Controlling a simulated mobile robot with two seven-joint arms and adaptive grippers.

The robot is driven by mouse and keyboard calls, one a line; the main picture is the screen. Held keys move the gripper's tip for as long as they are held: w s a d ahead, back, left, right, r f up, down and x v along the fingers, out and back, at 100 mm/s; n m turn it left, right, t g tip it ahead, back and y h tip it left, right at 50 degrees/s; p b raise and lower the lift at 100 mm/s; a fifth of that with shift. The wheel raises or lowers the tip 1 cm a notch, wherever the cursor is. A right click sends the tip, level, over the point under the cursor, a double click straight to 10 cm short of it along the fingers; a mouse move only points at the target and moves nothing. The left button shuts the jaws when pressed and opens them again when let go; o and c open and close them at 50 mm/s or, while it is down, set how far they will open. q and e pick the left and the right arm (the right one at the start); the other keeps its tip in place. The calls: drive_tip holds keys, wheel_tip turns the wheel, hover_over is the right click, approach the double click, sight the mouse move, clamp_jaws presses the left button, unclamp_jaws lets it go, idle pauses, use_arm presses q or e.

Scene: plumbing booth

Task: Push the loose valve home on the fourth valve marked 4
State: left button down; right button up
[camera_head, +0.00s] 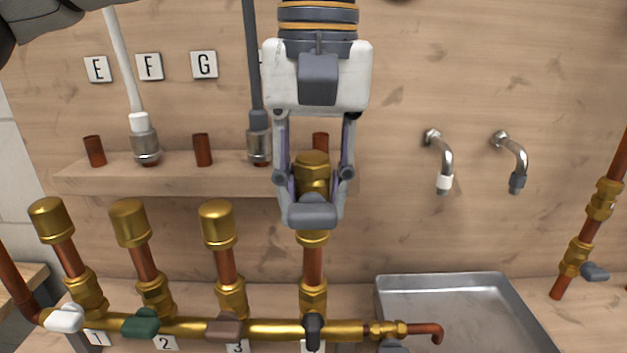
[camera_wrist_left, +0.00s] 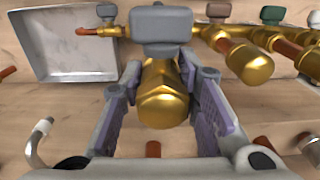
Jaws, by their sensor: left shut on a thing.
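My left gripper (camera_head: 313,188) comes down from above and is shut on the loose valve, a brass body (camera_head: 313,165) with a grey handle (camera_head: 312,214). The valve stands in line over the fourth copper riser (camera_head: 313,265); its brass lower end (camera_head: 313,238) meets the pipe top. I cannot tell how far it sits on. Below, the fourth valve (camera_head: 313,328) has a black handle, which mostly hides its number plate. In the left wrist view the brass loose valve (camera_wrist_left: 162,92) lies between both finger pads. My right gripper is not in view.
Brass-capped risers 1 (camera_head: 50,218), 2 (camera_head: 130,222) and 3 (camera_head: 217,222) stand to the left. Behind is a wooden shelf (camera_head: 180,184) with pipe stubs and hoses. A metal tray (camera_head: 450,310) lies at right, below two wall spouts (camera_head: 443,160).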

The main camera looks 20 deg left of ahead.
use_arm(q)
drive_tip(key=shift+f, duration=0.35)
drive_tip(key=c, duration=1.2)
unclamp_jaws()
drive_tip(key=shift+o, duration=0.2)
wheel_tip(320, 180, up, 12)
drive_tip(key=shift+d, duration=0.15)
